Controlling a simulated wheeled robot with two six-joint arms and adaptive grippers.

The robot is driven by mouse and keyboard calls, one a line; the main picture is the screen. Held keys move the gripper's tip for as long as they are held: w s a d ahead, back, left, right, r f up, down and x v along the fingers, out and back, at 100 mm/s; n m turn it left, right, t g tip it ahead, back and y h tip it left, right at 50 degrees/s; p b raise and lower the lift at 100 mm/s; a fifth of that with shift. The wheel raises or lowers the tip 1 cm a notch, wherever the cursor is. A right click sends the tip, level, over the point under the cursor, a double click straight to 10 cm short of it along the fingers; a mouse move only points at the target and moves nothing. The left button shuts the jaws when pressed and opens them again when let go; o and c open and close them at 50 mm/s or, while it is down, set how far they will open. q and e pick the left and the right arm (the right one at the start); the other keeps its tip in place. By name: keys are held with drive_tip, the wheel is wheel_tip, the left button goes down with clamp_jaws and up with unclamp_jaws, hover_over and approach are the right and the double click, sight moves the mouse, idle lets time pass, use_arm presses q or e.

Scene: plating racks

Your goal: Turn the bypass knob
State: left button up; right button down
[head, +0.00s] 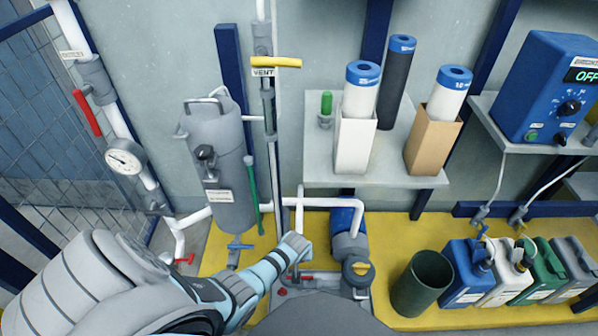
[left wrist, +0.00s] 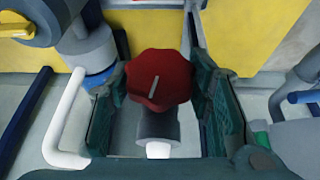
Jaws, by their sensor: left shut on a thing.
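The red scalloped knob (left wrist: 160,80) with a pale pointer line stands on a grey stem and white pipe in the left wrist view. My left gripper (left wrist: 158,90) has its two dark green fingers on either side of the knob and is shut on it. The pointer line is slightly tilted from vertical in that view. In the head view my left arm reaches in from the lower left to the low pipework, and the knob cannot be made out clearly there. My right gripper is in neither view.
A blue pump (head: 345,222) and a dark green bin (head: 422,283) stand right of my left arm. A grey filter tank (head: 222,165) stands behind it. White pipe (left wrist: 65,120) runs close to the left finger. Several coloured jugs (head: 465,273) stand at the right.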

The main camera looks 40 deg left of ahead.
use_arm(q)
drive_tip(key=shift+w+d+f+g+y+b, duration=0.1)
drive_tip(key=shift+w+d+g+y+b, duration=0.05)
drive_tip(key=shift+g+y+b, duration=0.3)
drive_tip(key=shift+m+g+y+b, duration=0.3)
drive_tip(key=shift+g+y+b, duration=0.15)
drive_tip(key=shift+y, duration=0.1)
drive_tip(key=shift+y+b, duration=0.5)
drive_tip(key=shift+g, duration=0.4)
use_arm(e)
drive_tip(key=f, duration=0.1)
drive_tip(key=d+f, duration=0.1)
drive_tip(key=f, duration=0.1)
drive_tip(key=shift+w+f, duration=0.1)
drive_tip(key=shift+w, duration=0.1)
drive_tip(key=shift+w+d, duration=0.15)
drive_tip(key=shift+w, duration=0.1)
use_arm(q)
drive_tip(key=o, duration=1.2)
drive_tip(key=shift+c, duration=0.2)
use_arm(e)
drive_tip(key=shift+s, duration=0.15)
use_arm(q)
drive_tip(key=shift+r, duration=0.3)
wheel_tip(320, 180, up, 10)
drive_tip(key=shift+f, duration=0.2)
